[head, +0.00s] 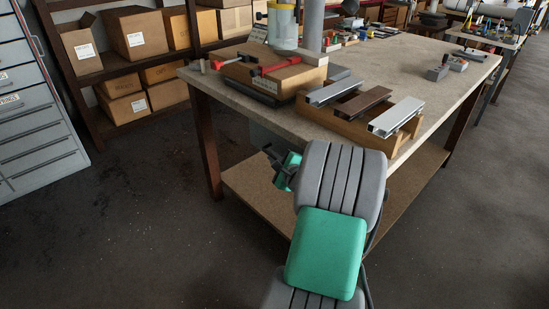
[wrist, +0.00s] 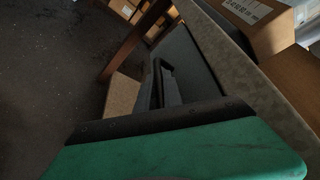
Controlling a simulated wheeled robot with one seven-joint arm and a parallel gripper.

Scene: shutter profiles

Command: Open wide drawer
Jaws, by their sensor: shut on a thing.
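The wide drawer is under the workbench top. Its grey front (wrist: 190,62) shows in the wrist view, and a small part of it (head: 262,138) shows below the table edge in the head view. My gripper (head: 268,150) is at this front, its dark fingers (wrist: 164,72) reaching it in the wrist view. The fingers are shut on what appears to be the drawer's handle, which they mostly hide. My arm covers much of the drawer in the head view, and I cannot tell how far it is open.
The workbench (head: 236,100) carries a wooden rack (head: 345,130) with metal profiles near its front edge, above my arm. A wooden lower shelf (head: 258,196) lies below. A grey cabinet (head: 30,130) stands at left. The dark floor (head: 140,220) is clear.

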